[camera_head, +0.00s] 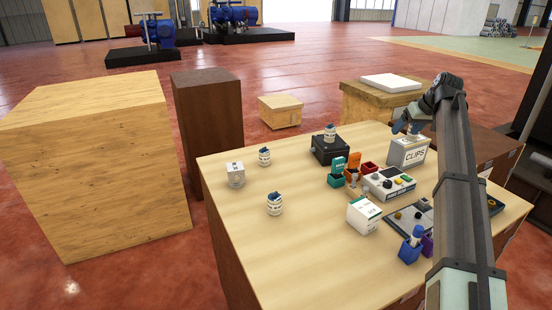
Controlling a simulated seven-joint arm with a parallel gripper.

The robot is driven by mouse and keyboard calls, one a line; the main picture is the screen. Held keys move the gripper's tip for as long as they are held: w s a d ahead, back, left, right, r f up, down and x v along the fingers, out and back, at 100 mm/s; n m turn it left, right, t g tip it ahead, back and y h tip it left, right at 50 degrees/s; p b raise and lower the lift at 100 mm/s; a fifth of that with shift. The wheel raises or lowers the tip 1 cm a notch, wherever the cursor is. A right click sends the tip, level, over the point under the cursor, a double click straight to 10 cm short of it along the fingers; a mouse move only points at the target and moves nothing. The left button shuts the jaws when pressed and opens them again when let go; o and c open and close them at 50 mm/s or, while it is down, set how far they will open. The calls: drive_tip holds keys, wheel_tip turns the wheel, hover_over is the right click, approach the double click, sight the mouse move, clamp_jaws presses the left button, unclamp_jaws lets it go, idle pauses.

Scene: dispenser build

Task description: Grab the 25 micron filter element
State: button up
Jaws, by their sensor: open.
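Several small white canisters with blue tops look like filter elements; their labels are too small to read, so I cannot tell which is the 25 micron one. One canister (265,156) stands upright at the back left of the wooden table (250,255). Another canister (275,203) stands nearer the front left. A third canister (330,133) sits on a black box (329,151). A squarer whitish-grey item (236,175) stands at the left edge. My gripper (402,129) is open, over the back right near the CLIPS box, apart from the canisters. Its fingertips are small in view.
The white CLIPS box (407,152) stands below my gripper. A control box (388,185), a white carton (364,216), green (336,179) and red (369,170) holders and a blue holder (410,250) crowd the right half. The table's left and front are mostly clear.

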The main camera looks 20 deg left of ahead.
drive_tip(key=s+a+n+g, duration=0.1)
drive_tip(key=a+n, duration=0.1)
drive_tip(key=a, duration=0.9)
drive_tip(key=s+a+n, duration=0.2)
drive_tip(key=a, duration=1)
drive_tip(key=n+g, duration=0.2)
drive_tip(key=n, duration=0.1)
approach(264, 148)
drive_tip(key=x, duration=1)
drive_tip(key=shift+w+a+f, duration=0.1)
drive_tip(key=shift+w+f, duration=0.15)
drive_tip(key=c, duration=1.2)
